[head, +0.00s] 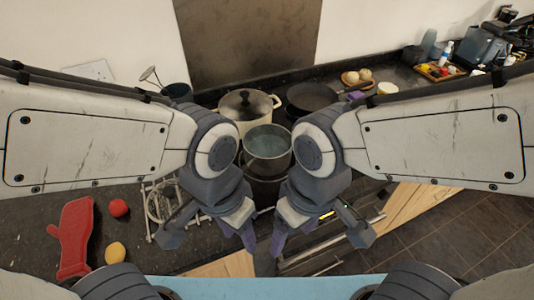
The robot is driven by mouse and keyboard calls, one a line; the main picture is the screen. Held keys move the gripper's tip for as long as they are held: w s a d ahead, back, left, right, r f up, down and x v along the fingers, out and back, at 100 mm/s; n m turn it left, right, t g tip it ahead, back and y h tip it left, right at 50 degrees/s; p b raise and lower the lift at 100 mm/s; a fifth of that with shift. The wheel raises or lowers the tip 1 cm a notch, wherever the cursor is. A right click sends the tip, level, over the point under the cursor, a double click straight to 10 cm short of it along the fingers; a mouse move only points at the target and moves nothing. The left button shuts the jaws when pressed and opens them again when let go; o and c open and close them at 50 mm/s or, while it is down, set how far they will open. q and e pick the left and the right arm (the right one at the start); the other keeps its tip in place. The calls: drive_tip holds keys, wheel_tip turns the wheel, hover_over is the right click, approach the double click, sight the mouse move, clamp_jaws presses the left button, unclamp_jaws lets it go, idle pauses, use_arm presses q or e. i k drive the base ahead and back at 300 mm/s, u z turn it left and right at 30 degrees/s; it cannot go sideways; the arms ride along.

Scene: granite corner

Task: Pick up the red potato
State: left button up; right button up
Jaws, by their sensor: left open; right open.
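A small red round item (118,208), which looks like the red potato, lies on the dark granite counter at the left. It is between a red oven mitt (74,235) and a wire rack (160,203). My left gripper (208,235) is open and empty, to the right of the red item and apart from it. My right gripper (319,237) is open and empty, further right in front of the stove. Nothing covers the red item.
A yellow round item (115,252) lies just in front of the red one. A grey pot (268,147), a lidded cream pot (247,106) and a dark pan (312,97) stand at the stove. A tray of small items (438,71) is at the back right.

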sight(118, 208)
drive_tip(key=u, duration=1.25)
drive_tip(key=k, duration=0.7)
drive_tip(key=z, duration=1)
drive_tip(key=i, duration=0.5)
drive_tip(key=u, duration=0.1)
